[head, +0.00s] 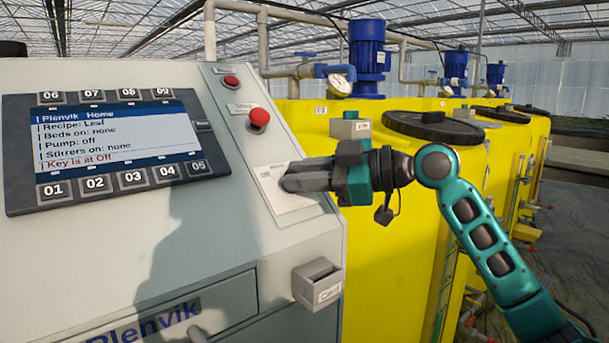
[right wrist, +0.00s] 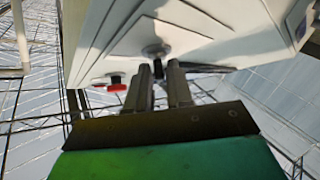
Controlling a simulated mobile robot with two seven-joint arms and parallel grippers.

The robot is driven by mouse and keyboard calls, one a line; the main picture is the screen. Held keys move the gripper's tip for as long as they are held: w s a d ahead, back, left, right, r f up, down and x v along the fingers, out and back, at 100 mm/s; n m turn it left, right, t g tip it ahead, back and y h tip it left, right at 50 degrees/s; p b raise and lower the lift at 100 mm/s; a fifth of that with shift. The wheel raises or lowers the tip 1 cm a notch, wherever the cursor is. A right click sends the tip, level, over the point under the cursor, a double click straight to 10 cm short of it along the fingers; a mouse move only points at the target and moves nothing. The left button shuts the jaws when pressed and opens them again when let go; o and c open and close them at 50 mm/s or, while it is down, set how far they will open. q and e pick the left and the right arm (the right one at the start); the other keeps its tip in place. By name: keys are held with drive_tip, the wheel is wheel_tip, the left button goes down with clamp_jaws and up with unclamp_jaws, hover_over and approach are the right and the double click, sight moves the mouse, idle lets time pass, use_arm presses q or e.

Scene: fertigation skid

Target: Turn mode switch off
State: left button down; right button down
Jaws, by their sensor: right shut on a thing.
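The mode switch sits on a pale plate (head: 297,212) on the sloped grey cabinet face. In the head view my right gripper's fingers hide it. In the right wrist view a round grey switch part (right wrist: 155,51) shows just beyond the fingertips. My right gripper (head: 286,183) comes in from the right and is shut on the switch; its two fingers also show in the right wrist view (right wrist: 167,68). The cabinet screen (head: 118,132) reads "Key is at Off" in red, with "Pump: off". My left gripper is not in view.
A red mushroom button (head: 259,119) and a smaller red button (head: 231,81) sit above the plate. A small grey open holder (head: 318,283) sticks out below it. Yellow tanks (head: 390,245) with blue motors (head: 367,50) stand behind my right arm.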

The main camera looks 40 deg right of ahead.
drive_tip(key=c, duration=1.2)
unclamp_jaws()
drive_tip(key=shift+s+d, duration=0.4)
drive_tip(key=b+v, duration=0.3)
drive_tip(key=v, duration=0.8)
drive_tip(key=shift+s+d+r+b, duration=0.2)
drive_tip(key=shift+s+b, duration=0.1)
